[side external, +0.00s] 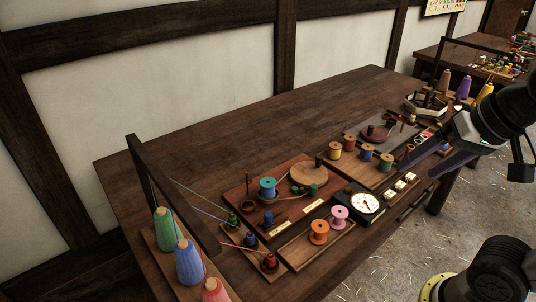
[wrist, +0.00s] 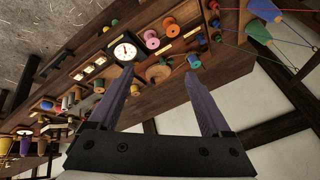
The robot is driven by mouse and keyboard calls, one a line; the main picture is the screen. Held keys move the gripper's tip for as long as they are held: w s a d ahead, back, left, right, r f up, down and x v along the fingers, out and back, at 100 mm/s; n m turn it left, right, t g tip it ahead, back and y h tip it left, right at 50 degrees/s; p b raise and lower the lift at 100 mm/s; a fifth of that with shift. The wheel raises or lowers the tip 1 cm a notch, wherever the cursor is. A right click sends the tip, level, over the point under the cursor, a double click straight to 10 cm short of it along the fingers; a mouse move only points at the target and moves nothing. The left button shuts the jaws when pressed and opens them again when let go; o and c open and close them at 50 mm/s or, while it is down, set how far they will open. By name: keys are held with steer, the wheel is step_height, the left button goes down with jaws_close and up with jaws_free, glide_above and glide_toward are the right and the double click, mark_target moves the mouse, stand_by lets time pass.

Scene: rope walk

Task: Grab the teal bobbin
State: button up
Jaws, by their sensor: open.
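The teal bobbin (side external: 267,187) stands upright on a reddish wooden board (side external: 233,190) near the middle of the table in the side view. It also shows in the wrist view (wrist: 193,61), small, close to the tip of the right-hand finger in the picture. My gripper (side external: 418,174) is at the right of the side view, over the table's right end and well apart from the bobbin. In the wrist view, my gripper (wrist: 156,76) has two purple-grey fingers spread wide with nothing between them.
An orange spool (side external: 319,231) and a pink spool (side external: 340,217) stand in a tray beside a white dial (side external: 364,203). A dark upright frame (side external: 165,190) with threads and several cones stands at the left. The table's back (side external: 230,130) is bare.

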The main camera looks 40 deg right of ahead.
steer(key=w+r+m, duration=0.4)
steer(key=w+m, duration=0.1)
steer(key=m+g, duration=0.6)
steer(key=m, duration=0.6)
glide_above(268, 182)
step_height(268, 182, down, 18)
steer(key=shift+w+f, duration=0.1)
steer(key=shift+f, duration=4.95)
